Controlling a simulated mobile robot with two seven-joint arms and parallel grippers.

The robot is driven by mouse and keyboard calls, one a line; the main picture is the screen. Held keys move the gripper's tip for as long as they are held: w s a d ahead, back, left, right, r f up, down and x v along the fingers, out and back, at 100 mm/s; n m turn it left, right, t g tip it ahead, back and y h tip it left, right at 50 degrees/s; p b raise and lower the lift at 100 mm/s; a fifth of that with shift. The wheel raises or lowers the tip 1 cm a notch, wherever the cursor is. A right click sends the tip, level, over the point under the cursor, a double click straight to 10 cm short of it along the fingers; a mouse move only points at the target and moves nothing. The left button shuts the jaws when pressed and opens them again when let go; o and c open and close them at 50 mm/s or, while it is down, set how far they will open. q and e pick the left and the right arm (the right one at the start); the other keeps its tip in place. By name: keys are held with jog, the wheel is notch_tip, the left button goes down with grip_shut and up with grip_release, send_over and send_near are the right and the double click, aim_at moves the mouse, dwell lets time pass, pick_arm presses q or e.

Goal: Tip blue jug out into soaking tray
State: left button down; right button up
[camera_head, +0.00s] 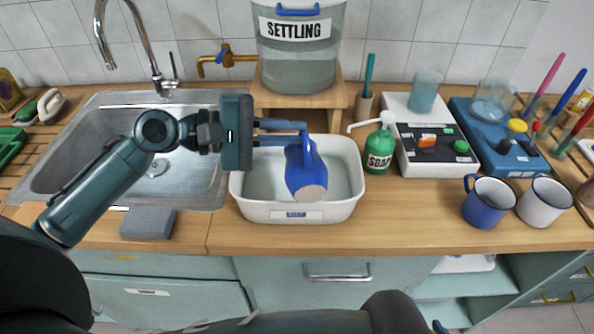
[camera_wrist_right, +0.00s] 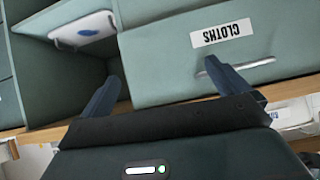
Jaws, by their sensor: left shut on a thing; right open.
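The blue jug (camera_head: 301,170) is over the white soaking tray (camera_head: 351,205) in the head view, tilted with its pale opening facing down toward the front. My left gripper (camera_head: 303,132) is shut on the jug at its handle side. The tray stands on the wooden counter, and the jug hides part of its inside. Whether liquid is leaving the jug cannot be made out. My right gripper (camera_wrist_right: 172,92) shows in the right wrist view, open and empty, facing the cabinet fronts.
A steel sink (camera_head: 190,175) lies left of the tray. A green soap bottle (camera_head: 380,148) stands close to its right. The settling tank (camera_head: 299,45) stands behind on a wooden stand. A blue mug (camera_head: 488,203) and white mug (camera_head: 544,203) stand further right. A drawer labelled CLOTHS (camera_wrist_right: 200,60) faces my right gripper.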

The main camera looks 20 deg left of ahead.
aim_at(296, 187)
pick_arm(q)
jog(key=s, duration=0.1)
jog(key=s+d+r+m+p, duration=0.1)
jog(key=s+m, duration=0.1)
jog(key=shift+s+d+r+t, duration=0.15)
jog(key=shift+d+r+t, duration=0.1)
jog(key=shift+r+t, duration=0.1)
jog(key=shift+s+d+f+m+b, duration=0.2)
jog(key=shift+s+f+m+b, duration=0.3)
jog(key=shift+f, duration=0.15)
jog(key=s+d+f+m+t, duration=0.2)
jog(key=s+d+f+m, duration=0.2)
jog(key=s+m, duration=0.5)
jog(key=m, duration=0.3)
jog(key=shift+s+d+f+h, duration=0.15)
jog(key=shift+d+h, duration=0.1)
jog(key=shift+h, duration=0.05)
pick_arm(e)
jog(key=shift+w+a+r, duration=0.15)
jog(key=shift+a, duration=0.25)
jog(key=shift+s, duration=0.25)
